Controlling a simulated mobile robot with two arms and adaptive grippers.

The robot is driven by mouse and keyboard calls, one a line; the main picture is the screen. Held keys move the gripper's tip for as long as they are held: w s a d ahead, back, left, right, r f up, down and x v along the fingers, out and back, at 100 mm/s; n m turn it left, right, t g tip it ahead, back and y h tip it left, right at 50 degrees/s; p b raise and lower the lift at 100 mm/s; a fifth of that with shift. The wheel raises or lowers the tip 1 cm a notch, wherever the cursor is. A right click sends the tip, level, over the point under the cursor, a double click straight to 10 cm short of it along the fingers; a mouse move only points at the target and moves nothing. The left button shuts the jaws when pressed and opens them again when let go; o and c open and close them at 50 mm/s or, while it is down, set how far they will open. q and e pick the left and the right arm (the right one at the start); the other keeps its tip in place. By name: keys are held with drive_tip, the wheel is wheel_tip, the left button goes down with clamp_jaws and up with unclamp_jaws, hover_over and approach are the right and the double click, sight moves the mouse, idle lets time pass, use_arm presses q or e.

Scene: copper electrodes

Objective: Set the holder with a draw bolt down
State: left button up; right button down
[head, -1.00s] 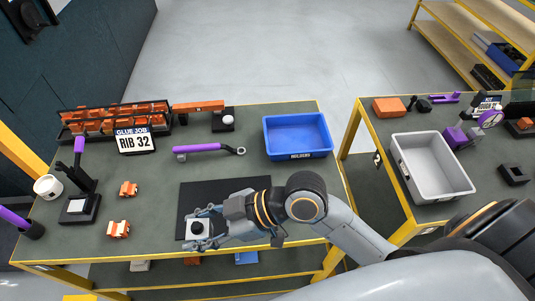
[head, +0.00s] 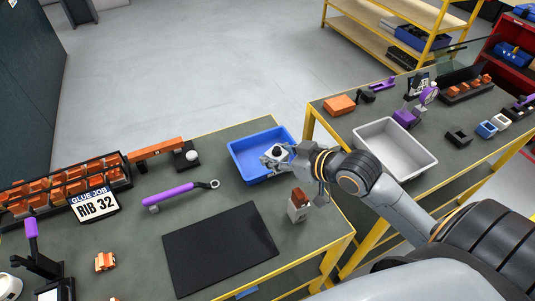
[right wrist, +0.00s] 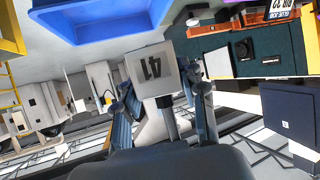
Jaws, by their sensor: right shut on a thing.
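The holder (head: 279,152) is a pale block with a dark round draw bolt on top. My right gripper (head: 272,160) is shut on it. In the head view it overlaps the right part of the blue bin (head: 236,164); its exact height over the bin is unclear. My left gripper is out of view.
A grey block with a copper top (head: 298,208) stands on the table near my right arm. The black mat (head: 220,248) is empty. A purple-handled wrench (head: 175,195) lies left of the bin. A grey tray (head: 395,147) is on the right table.

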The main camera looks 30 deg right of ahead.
drive_tip(key=w+d+f, duration=0.1)
drive_tip(key=w+f, duration=0.1)
drive_tip(key=w, duration=0.1)
drive_tip(key=w+d+f+p, duration=0.1)
drive_tip(key=w+f, duration=0.2)
drive_tip(key=w, duration=0.1)
drive_tip(key=w+d+f, duration=0.1)
drive_tip(key=w+f, duration=0.2)
drive_tip(key=w, duration=0.1)
drive_tip(key=shift+w+d+f, duration=0.15)
drive_tip(key=shift+w+f, duration=0.25)
drive_tip(key=shift+f, duration=0.1)
wheel_tip(320, 180, down, 2)
drive_tip(key=shift+f+p, duration=0.1)
drive_tip(key=shift+p, duration=0.5)
drive_tip(key=shift+w+f, duration=0.1)
drive_tip(key=shift+f, duration=0.35)
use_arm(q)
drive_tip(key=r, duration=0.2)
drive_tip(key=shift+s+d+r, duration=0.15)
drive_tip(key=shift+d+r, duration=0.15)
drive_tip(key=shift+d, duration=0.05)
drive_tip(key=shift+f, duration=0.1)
use_arm(e)
drive_tip(key=shift+f, duration=0.1)
